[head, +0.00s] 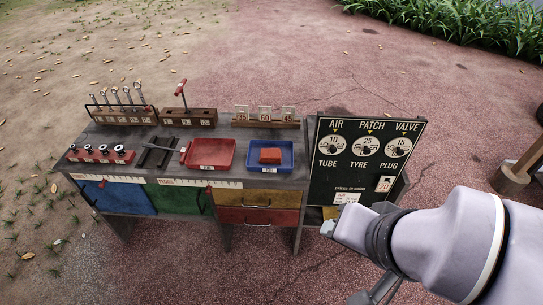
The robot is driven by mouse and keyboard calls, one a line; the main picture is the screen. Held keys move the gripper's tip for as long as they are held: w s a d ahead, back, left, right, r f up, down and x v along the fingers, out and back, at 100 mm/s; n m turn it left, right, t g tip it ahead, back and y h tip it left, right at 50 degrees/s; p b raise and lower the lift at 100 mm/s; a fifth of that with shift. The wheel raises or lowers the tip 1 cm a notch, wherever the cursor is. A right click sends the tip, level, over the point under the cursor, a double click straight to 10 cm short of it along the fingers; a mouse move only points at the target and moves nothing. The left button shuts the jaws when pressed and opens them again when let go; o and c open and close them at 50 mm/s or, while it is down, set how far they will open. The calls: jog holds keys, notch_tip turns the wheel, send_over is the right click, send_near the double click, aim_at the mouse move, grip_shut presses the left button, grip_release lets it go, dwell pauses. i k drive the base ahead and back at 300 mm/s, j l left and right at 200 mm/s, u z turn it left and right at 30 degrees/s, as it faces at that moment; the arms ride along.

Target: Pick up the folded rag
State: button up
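An orange-red folded bundle, which looks like the folded rag (270,155), lies in the blue tray (287,169) on the cart's worktop. My gripper (329,228) is at the lower right, in front of the dark price board and apart from the rag. It is to the right of the rag and lower in the picture. Its fingers are too small and too turned away to show whether they are open or shut.
A red tray (210,166) sits left of the blue one. Tool racks (122,116) and a row of cards (265,121) stand along the back. The price board (361,190) rises at the cart's right. A wooden stump (510,180) stands at far right.

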aim_at(273, 155)
jog(key=u, duration=5.2)
jog(key=j+z, duration=0.15)
jog(key=z, duration=4.55)
jog(key=i+j+z, duration=0.6)
jog(key=j+z, duration=0.15)
jog(key=j, duration=0.2)
jog(key=i+j+z, duration=0.2)
jog(key=j, duration=0.15)
jog(key=j+z, duration=0.25)
jog(key=j, duration=0.15)
jog(key=i+j+z, duration=0.1)
jog(key=j+z, duration=0.15)
jog(key=j, duration=0.2)
jog(key=j+z, duration=0.25)
jog(key=j, duration=0.2)
jog(key=i, duration=0.05)
